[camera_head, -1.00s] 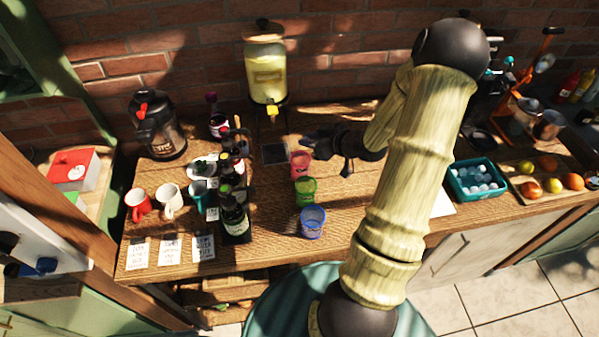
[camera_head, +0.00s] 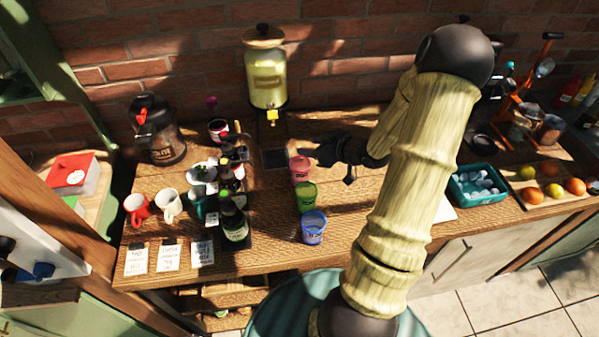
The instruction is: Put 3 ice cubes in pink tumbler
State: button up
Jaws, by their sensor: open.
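The pink tumbler (camera_head: 300,169) stands upright on the wooden table, behind a green tumbler (camera_head: 307,196) and a blue tumbler (camera_head: 313,228). The ice cubes lie in a teal bin (camera_head: 478,198) at the right, several of them visible as pale lumps. My gripper (camera_head: 305,152) is open, its dark fingers at the top of the pink tumbler, reaching in from the right. Whether anything is between the fingers or inside the pink tumbler is too small to tell.
Dark bottles (camera_head: 235,222) stand close left of the tumblers. A yellow drink dispenser (camera_head: 266,75) stands behind. Mugs (camera_head: 168,205) and cards are farther left. Fruit on a board (camera_head: 552,185) lies right of the bin.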

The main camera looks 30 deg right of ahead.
jog(key=v, duration=1.6)
jog(key=shift+s, duration=0.2)
jog(key=shift+w+r, duration=0.1)
jog(key=w+a+m+g+h, duration=0.3)
jog(key=w+a+h, duration=0.3)
jog(key=s+a+m+g, duration=0.1)
jog(key=s+a, duration=0.3)
jog(key=a, duration=0.4)
jog(key=s+a+f+g+y, duration=0.1)
jog(key=s+a+g, duration=0.3)
jog(key=a, duration=0.4)
jog(key=shift+s+m+g, duration=0.3)
jog(key=shift+s+m, duration=0.1)
jog(key=shift+s, duration=0.4)
jog(key=shift+f, duration=0.1)
